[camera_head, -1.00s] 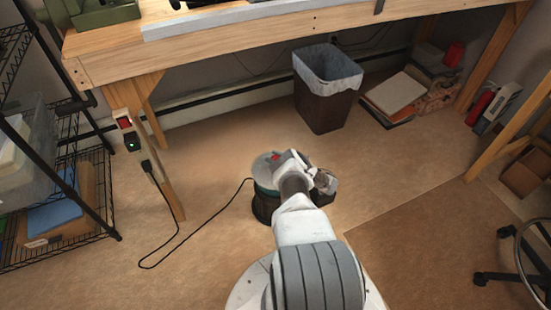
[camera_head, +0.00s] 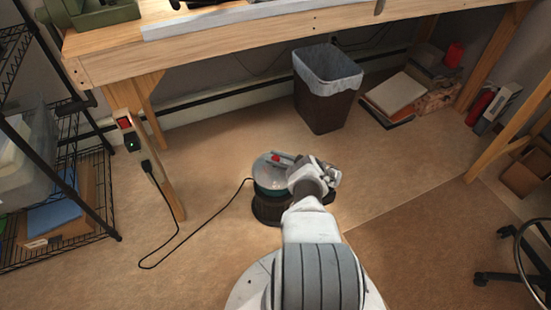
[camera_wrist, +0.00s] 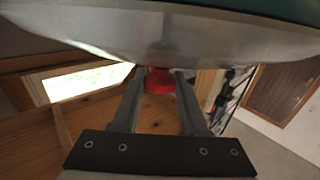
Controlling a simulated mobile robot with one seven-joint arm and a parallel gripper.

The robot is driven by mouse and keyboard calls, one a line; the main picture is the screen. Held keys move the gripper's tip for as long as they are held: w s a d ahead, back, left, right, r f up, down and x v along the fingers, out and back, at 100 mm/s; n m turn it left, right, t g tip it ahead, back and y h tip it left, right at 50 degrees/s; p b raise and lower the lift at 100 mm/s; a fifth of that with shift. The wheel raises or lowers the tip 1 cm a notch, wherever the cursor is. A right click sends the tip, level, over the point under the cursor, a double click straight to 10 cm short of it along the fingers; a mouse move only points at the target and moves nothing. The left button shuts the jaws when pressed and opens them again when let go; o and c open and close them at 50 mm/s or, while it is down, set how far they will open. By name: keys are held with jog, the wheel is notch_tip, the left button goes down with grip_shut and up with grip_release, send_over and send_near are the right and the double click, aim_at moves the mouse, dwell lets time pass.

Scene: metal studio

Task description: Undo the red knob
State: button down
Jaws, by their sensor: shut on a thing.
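The red knob (camera_head: 276,158) is on the pale, shallow round top (camera_head: 268,180) of a round device with a dark base (camera_head: 268,211) on the floor. In the wrist view the knob (camera_wrist: 158,82) shows between my two fingertips, against the pale curved surface (camera_wrist: 190,40). My gripper (camera_wrist: 158,76) is shut on the red knob. In the head view my wrist hides the right part of the device and most of the fingers.
A black cord (camera_head: 183,232) runs from the device across the floor to an outlet on the bench leg (camera_head: 160,165). A lined bin (camera_head: 326,103) stands behind, under the workbench (camera_head: 250,42). A wire shelf (camera_head: 75,190) is at left. Open floor lies around the device.

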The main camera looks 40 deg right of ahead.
jog(key=shift+c, duration=2.1)
grip_release()
jog(key=shift+w, duration=0.1)
jog(key=v, duration=1.7)
jog(key=shift+d+f, duration=0.1)
